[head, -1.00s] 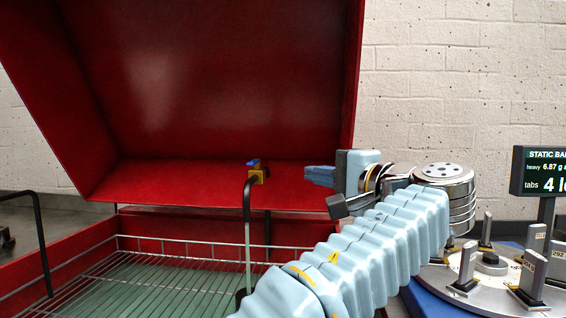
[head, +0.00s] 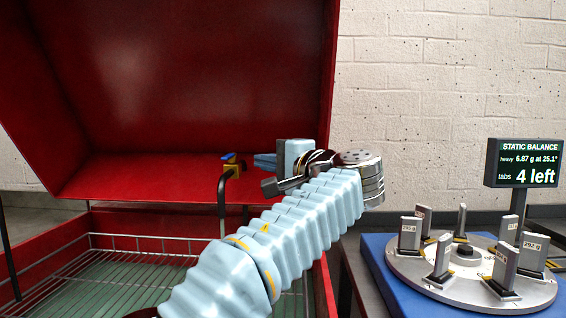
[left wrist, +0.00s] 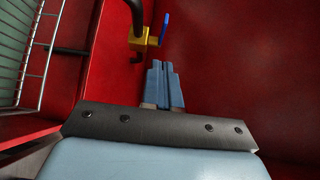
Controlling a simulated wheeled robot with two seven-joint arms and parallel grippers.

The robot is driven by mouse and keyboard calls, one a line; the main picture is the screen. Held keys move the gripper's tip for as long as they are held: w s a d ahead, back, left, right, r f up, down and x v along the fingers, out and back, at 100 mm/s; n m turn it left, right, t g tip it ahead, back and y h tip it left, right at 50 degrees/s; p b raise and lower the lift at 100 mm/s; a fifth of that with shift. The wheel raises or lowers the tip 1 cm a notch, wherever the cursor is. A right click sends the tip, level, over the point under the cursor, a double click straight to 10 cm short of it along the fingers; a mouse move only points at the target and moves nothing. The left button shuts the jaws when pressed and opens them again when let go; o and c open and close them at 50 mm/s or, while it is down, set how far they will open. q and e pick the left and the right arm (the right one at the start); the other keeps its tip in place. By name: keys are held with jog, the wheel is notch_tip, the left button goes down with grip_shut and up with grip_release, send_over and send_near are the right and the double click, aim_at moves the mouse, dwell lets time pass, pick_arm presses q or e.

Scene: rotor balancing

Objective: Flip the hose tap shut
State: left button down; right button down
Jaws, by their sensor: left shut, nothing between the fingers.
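The hose tap has a yellow body (head: 233,170) with a blue lever (head: 230,156) on top, against the inside of the red cabinet. A dark hose (head: 222,195) bends down from it. In the left wrist view the yellow body (left wrist: 143,39) is near the top, with the blue lever (left wrist: 165,28) sticking up at its right side. My left gripper (head: 257,161) is just right of the tap in the head view, apart from it. Its blue fingers (left wrist: 161,66) are shut and empty, pointing towards the tap. My right gripper is not in view.
The red cabinet's raised lid (head: 190,80) rises behind the tap. A wire rack (head: 130,265) lies in the basin below. At the right, a rotor disc (head: 410,262) with several upright tabs sits on a blue base. A display (head: 523,163) reads "4 left".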

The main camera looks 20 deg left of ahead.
pick_arm(q)
jog(key=shift+a, duration=2.7)
jog(key=shift+s, duration=0.1)
